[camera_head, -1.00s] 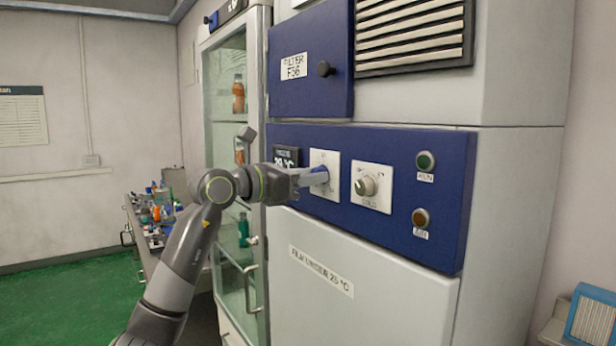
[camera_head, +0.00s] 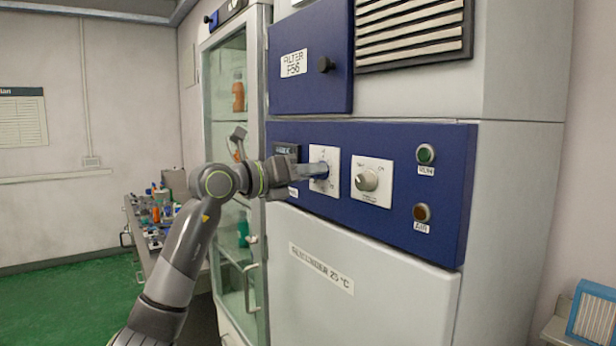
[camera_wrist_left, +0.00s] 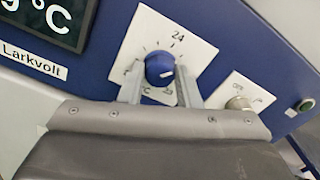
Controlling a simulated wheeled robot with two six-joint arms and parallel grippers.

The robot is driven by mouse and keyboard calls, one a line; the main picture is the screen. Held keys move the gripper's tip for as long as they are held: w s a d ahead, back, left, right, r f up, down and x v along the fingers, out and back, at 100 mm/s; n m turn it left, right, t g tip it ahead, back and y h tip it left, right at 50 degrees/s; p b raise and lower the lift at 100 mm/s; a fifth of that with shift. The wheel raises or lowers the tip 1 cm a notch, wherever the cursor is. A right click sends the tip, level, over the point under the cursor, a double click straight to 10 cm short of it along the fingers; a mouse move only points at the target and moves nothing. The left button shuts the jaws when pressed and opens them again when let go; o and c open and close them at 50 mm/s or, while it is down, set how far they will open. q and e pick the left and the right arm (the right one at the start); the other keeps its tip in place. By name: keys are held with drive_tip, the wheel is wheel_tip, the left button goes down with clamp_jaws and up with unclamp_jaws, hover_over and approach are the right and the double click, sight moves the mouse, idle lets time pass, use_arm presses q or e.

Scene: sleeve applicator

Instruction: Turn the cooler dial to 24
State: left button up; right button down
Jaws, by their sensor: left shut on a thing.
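The blue cooler dial (camera_wrist_left: 159,67) sits on a white plate (camera_wrist_left: 150,30) with a printed scale. The mark "24" is above the knob. A short white line on the knob points toward the lower right, away from "24". My left gripper (camera_wrist_left: 160,76) has one finger on each side of the knob and is shut on it. In the head view the left gripper (camera_head: 318,172) reaches the same plate (camera_head: 331,155) and covers most of the dial. My right gripper is in neither view.
Green (camera_head: 426,154) and amber (camera_head: 422,213) buttons are further right. A display (camera_wrist_left: 50,20) is on the left, its reading cut off. A glass-door cabinet (camera_head: 226,120) stands left.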

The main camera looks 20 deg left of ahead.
use_arm(q)
drive_tip(key=shift+n+b, duration=0.55)
drive_tip(key=shift+n, duration=3.25)
drive_tip(key=o, duration=1)
drive_tip(key=shift+a, duration=0.1)
